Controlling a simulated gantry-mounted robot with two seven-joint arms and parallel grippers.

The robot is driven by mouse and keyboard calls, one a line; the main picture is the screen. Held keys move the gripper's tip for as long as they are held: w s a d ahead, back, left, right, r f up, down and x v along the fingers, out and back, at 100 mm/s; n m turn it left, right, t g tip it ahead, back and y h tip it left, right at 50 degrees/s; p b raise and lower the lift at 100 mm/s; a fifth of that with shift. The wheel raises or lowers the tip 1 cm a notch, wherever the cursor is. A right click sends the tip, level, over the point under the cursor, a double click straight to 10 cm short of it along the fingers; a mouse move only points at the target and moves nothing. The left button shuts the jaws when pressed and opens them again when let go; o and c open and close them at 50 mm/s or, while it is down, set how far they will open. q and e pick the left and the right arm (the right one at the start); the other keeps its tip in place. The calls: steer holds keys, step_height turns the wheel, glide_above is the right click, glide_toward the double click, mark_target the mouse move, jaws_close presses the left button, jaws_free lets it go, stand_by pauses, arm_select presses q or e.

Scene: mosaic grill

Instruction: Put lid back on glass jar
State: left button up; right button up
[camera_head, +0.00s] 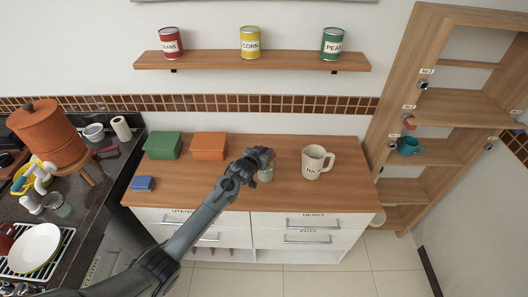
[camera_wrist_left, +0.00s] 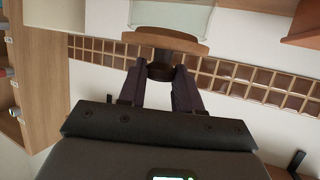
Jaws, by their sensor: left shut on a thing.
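The glass jar (camera_head: 266,175) stands on the wooden counter, partly hidden under my left gripper (camera_head: 262,156) in the head view. In the left wrist view the pale, see-through jar (camera_wrist_left: 172,16) shows beyond a round wooden lid (camera_wrist_left: 166,40). My left gripper (camera_wrist_left: 160,82) is shut on the lid's dark knob (camera_wrist_left: 160,70). The lid lies right at the jar's end in this view. I cannot tell whether it touches the rim or sits slightly apart. My right gripper is not in view.
A cream mug (camera_head: 313,163) stands to the right of the jar. Orange (camera_head: 209,146) and green (camera_head: 163,146) boxes and a small blue box (camera_head: 142,184) are to the left. A wall shelf (camera_head: 215,61) holds three cans above. The counter's front right is clear.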

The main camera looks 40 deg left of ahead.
arm_select(q)
steer(key=shift+f, duration=0.4)
steer(key=o, duration=1.1)
steer(key=shift+s+r, duration=0.1)
